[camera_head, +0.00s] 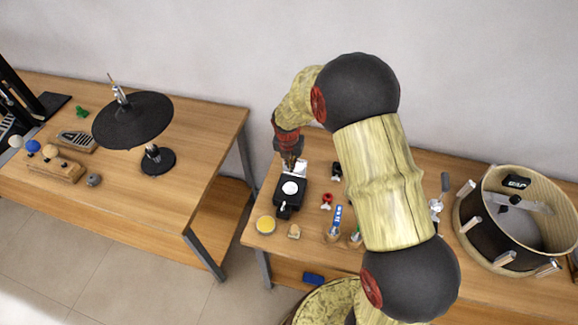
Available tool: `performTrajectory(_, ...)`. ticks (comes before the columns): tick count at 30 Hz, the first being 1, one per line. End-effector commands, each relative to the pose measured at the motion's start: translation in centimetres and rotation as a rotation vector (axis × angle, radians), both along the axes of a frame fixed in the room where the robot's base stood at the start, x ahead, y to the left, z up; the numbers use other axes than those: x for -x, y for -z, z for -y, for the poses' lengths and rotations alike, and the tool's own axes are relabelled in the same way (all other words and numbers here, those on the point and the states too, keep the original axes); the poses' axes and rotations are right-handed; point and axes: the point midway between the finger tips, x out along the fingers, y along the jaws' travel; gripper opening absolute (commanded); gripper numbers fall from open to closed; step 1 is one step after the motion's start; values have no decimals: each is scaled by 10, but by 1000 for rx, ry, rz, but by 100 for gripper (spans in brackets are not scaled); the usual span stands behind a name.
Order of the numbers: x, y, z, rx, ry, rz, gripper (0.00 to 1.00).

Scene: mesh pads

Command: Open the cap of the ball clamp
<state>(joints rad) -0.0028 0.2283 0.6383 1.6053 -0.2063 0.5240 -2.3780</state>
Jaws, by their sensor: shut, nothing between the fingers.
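A black block with a white round face (290,188) lies on the right-hand table, near its left end. It looks most like the ball clamp, but I cannot tell for sure at this size. A bright silvery flat piece (300,169) shows at its far edge; I cannot tell whether it is the cap. My gripper (291,164) points down just above the far edge of the block, close to the silvery piece. It is shut and empty. I cannot tell whether it touches either part.
A drum (515,220) fills the table's right end. My arm hides the middle. The left table (180,200) stands across a gap.

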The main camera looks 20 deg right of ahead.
Motion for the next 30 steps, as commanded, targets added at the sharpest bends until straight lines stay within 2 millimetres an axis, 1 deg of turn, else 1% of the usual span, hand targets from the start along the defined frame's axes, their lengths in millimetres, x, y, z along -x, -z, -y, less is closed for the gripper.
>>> performTrajectory(1,-4,-6,3,1,2,0,0)
performTrajectory(5,-13,-8,9,0,0,-1,0)
performTrajectory(12,-30,-8,21,1,1,0,0)
performTrajectory(18,-39,-6,27,0,0,-1,0)
performTrajectory(30,-46,-5,31,1,0,-1,0)
